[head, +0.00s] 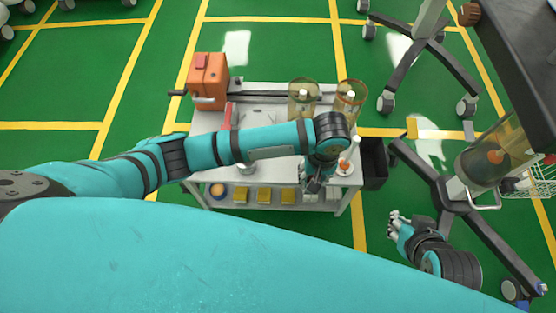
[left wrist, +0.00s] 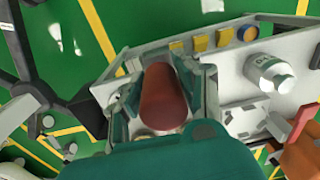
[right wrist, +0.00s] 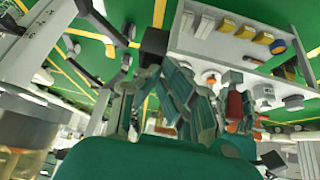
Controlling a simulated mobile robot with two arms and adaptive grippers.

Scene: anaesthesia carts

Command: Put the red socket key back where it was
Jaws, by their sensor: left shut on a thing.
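A dark red, rounded cylinder (left wrist: 165,97) sits between the fingers of my left gripper (left wrist: 163,115) in the left wrist view; it looks like the red socket key's handle, seen nearly end-on. The rest of it is hidden. In the head view my left gripper (head: 315,184) hangs at the near right edge of the white cart (head: 262,178), and the held thing cannot be made out. My right gripper (head: 398,222) is right of the cart, empty, with its fingers apart; they also show in the right wrist view (right wrist: 162,112).
An orange box (head: 210,88) and a red upright part (head: 227,117) are at the cart's left. Two amber canisters (head: 302,98) stand at its back right. A black bin (head: 374,163) hangs on the right side. Wheeled stand legs (head: 440,185) occupy the floor further right.

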